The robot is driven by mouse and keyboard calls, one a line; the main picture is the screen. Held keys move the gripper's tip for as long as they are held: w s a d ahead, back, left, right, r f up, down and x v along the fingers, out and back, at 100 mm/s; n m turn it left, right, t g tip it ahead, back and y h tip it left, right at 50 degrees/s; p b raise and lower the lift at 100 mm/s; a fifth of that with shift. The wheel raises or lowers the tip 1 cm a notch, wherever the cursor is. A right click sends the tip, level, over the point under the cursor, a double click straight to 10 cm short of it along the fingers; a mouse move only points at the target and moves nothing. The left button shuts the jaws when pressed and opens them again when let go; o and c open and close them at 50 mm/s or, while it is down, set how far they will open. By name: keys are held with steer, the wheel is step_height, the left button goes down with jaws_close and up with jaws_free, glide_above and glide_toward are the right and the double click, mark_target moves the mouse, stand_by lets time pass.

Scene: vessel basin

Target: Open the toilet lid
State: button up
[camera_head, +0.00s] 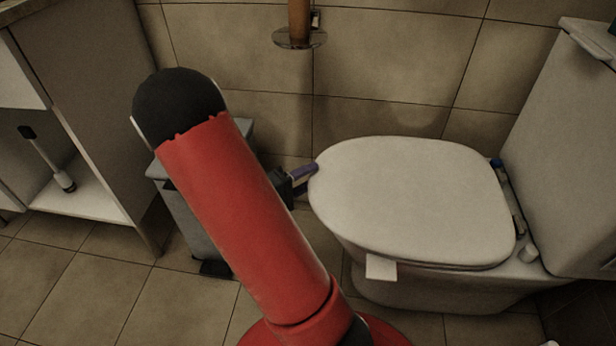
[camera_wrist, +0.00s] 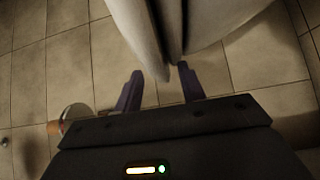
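The toilet lid (camera_head: 410,195) is white and lies closed flat on the toilet bowl (camera_head: 430,285), at right in the head view. My gripper (camera_head: 305,172) is at the lid's left, front edge, partly hidden behind my red arm. In the wrist view my gripper (camera_wrist: 160,72) has its two purple fingers spread apart. The lid's rim (camera_wrist: 138,25) shows beside the bowl (camera_wrist: 215,20) with a dark seam between. The rim's near end reaches the gap between the fingertips; I cannot tell whether they touch.
A white tank (camera_head: 570,150) stands behind the lid at right. A grey bin (camera_head: 190,220) stands behind my arm. A cabinet (camera_head: 110,120) is at left. A round metal holder with a wooden handle (camera_head: 299,20) is by the tiled wall. Floor at lower left is clear.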

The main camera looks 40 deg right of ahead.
steer(key=shift+d, duration=0.2)
steer(key=shift+c, duration=0.4)
jaws_close()
steer(key=shift+r, duration=0.1)
